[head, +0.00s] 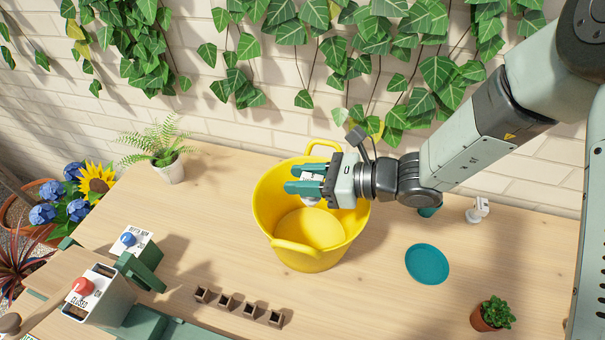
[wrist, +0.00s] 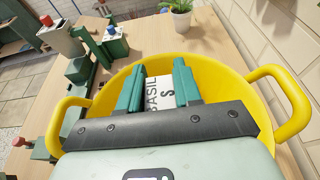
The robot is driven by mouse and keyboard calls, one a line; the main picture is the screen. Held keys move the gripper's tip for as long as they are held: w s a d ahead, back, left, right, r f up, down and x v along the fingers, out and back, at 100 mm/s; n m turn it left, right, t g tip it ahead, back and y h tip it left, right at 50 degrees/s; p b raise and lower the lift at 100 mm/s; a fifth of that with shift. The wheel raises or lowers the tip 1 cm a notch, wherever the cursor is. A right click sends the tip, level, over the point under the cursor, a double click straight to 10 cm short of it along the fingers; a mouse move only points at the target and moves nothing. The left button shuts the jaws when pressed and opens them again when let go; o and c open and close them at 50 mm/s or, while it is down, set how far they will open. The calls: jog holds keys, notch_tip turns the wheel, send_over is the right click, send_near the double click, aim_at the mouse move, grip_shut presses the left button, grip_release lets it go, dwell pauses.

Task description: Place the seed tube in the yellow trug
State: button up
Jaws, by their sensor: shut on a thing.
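The yellow trug (head: 312,262) stands on the wooden bench with its two handles up. My gripper (head: 296,179) is over the trug's mouth, its green fingers shut on the white seed tube (head: 311,199). The seed tube also shows in the wrist view (wrist: 159,94), between the fingers, with a label reading "BASIL". It is partly hidden by the fingers. The trug's rim and handles (wrist: 288,97) surround the gripper in the wrist view. I cannot tell how far the tube is above the trug's floor.
A potted fern (head: 168,165) stands behind left of the trug. A teal saucer (head: 427,264) and a small succulent (head: 493,314) are to the right. Several small brown pots (head: 237,306) are in front.

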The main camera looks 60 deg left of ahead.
jog(key=o, duration=1.1)
notch_tip(320, 180, up, 7)
jog(key=shift+r, duration=0.1)
dwell(0.6)
